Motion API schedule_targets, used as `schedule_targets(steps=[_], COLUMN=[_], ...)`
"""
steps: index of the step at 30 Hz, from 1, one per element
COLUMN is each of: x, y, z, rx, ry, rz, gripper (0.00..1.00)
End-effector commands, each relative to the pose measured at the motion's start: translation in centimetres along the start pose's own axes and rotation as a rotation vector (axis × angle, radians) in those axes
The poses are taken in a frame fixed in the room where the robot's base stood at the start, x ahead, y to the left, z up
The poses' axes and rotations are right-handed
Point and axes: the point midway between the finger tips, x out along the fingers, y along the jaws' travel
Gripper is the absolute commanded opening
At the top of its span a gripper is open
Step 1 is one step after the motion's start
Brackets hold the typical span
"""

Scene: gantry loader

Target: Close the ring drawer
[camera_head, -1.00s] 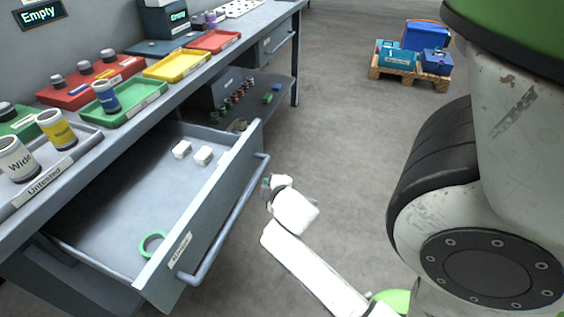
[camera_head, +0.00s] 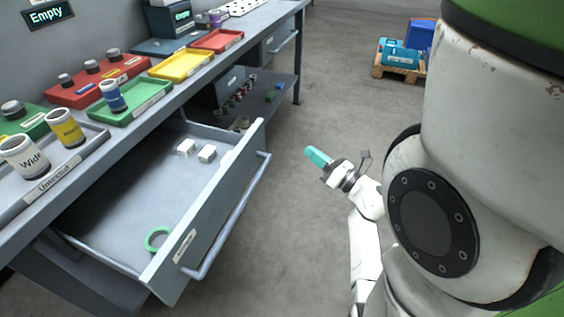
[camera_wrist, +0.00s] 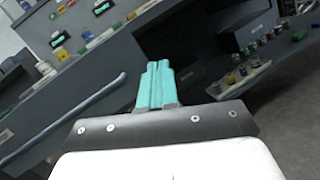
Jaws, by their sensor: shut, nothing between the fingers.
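The ring drawer (camera_head: 205,215) is pulled out from under the workbench. Inside it lie a green ring (camera_head: 157,239) near the front left corner and two small white blocks (camera_head: 197,150) near the back right. A long bar handle (camera_head: 232,218) runs along its front panel. My gripper (camera_head: 317,156), with teal fingers, is out in front of the drawer, to the right of the handle and apart from it. In the wrist view the fingers (camera_wrist: 157,72) are together and empty, and the handle (camera_wrist: 75,115) shows to their left.
The workbench (camera_head: 150,105) carries red, yellow and green trays and several labelled cylinders. A lower shelf (camera_head: 262,98) holds small coloured parts. A pallet (camera_head: 398,72) with blue boxes stands on the floor at the back right. The floor between is clear.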

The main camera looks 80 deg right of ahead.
Motion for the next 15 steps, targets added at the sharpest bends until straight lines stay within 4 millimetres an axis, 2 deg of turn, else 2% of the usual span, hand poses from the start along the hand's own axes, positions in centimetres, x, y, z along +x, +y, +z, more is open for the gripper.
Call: schedule_targets(steps=[3, 9, 15], x=[-2.6, -6.5, -8.3], y=[0.3, 1.6, 2.4], z=[-0.6, -1.7, -2.2], rx=[-0.118, -0.254, -0.305], ry=[0.038, 0.075, 0.082], rz=[0.09, 0.24, 0.314], gripper=[0.0, 0.0, 0.0])
